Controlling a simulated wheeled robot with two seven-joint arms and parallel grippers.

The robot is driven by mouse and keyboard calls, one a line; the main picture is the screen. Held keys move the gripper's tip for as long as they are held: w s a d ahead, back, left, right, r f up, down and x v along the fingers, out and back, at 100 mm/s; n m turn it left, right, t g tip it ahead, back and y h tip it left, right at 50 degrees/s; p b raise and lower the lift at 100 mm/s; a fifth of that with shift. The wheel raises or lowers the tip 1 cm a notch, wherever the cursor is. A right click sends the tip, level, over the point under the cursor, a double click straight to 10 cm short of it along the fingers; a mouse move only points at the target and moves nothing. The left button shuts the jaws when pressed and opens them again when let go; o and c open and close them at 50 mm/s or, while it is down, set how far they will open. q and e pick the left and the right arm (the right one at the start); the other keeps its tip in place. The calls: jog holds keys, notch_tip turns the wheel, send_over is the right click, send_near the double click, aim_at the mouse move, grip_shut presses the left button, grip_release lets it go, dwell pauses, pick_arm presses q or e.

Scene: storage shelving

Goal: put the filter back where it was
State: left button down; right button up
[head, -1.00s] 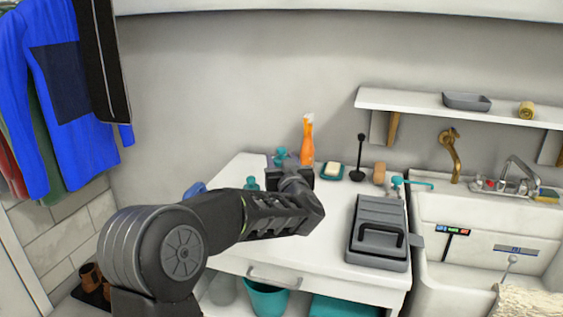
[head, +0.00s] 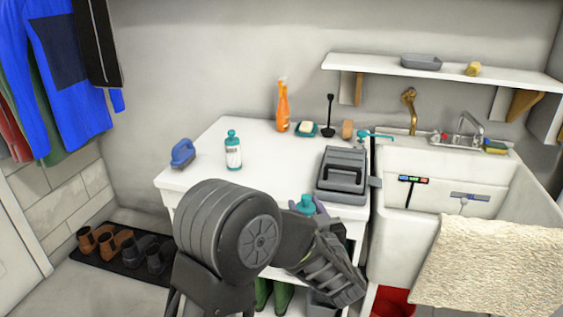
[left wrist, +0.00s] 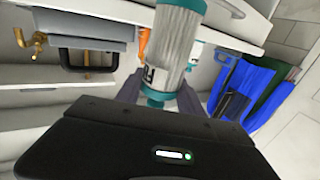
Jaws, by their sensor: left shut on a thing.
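The filter is a pale pleated cylinder with teal end caps. In the left wrist view the filter (left wrist: 174,45) stands large between the fingers of my left gripper (left wrist: 165,98), dark lettering near its lower cap. In the head view only the teal top of the filter (head: 306,203) shows above my left gripper (head: 308,210); my arm hides the rest. The gripper is shut on it, in front of the counter's front edge. My right gripper is not in view.
The white counter (head: 205,178) holds a teal-capped bottle (head: 233,152), a blue handled item (head: 183,153), an orange spray bottle (head: 283,108) and a grey handled box (head: 343,170). The sink (head: 500,180) is at right. Boots (head: 150,255) stand on a floor mat. The counter's left middle is clear.

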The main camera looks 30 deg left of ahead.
pick_arm(q)
jog(key=s+d+f+n+g+y, duration=0.1)
jog(key=s+d+f, duration=0.7)
jog(key=d, duration=0.5)
jog(key=shift+s+d, duration=0.35)
jog(key=shift+s, duration=0.9)
jog(key=shift+f, duration=0.1)
